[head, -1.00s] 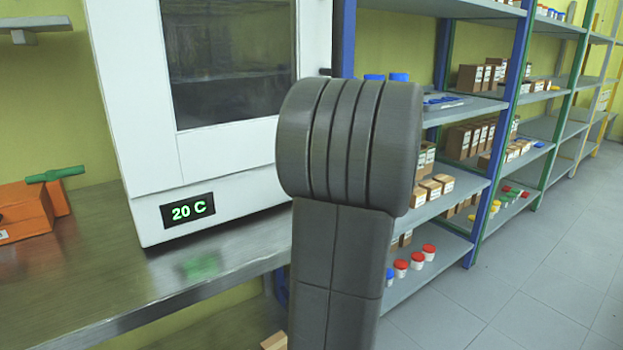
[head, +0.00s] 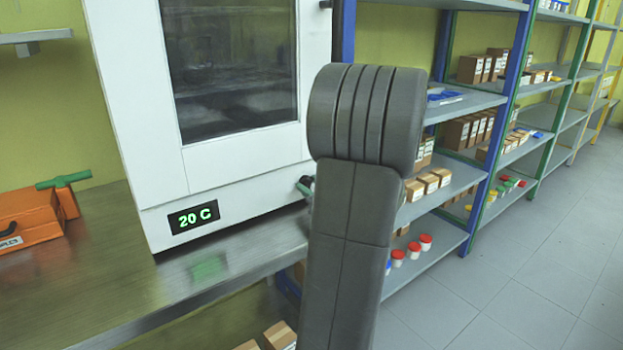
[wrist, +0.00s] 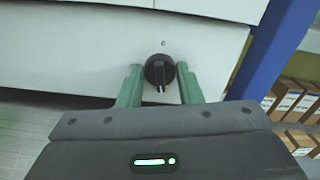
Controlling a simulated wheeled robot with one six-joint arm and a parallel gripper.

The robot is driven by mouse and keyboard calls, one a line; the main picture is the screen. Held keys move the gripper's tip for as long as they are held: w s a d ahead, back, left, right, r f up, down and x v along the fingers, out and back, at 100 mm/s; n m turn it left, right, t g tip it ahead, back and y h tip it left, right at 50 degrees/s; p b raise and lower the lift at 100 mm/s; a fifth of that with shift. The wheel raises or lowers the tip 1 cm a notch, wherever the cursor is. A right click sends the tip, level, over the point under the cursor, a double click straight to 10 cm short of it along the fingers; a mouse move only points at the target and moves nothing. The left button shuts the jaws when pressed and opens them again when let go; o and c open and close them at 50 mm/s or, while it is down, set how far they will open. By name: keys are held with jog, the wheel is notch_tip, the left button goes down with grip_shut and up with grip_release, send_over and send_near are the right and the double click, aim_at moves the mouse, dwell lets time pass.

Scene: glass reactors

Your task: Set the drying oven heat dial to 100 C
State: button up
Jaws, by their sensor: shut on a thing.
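The white drying oven (head: 150,130) stands on the steel bench, its dark window at the front. Its display (head: 194,217) reads 20 C in green. The black heat dial (wrist: 159,70) is on the lower front panel, with a small mark above it and its pointer ridge facing down in the wrist view. My gripper (wrist: 159,80) has one green finger on each side of the dial and is shut on it. In the head view my arm hides most of the gripper; a bit of green finger and dark dial (head: 305,187) shows beside it.
An orange case (head: 28,217) with a green-handled item lies on the bench (head: 110,280) at left. Blue and green shelving (head: 465,105) with boxes and jars stands close to the oven's right. The floor (head: 520,270) at right is clear.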

jog(key=shift+m+p, duration=0.7)
jog(key=shift+m, duration=0.4)
jog(key=shift+f, duration=0.1)
jog(key=o, duration=1)
jog(key=v, duration=1.3)
jog(key=shift+s+d, duration=0.25)
jog(key=shift+s, duration=0.1)
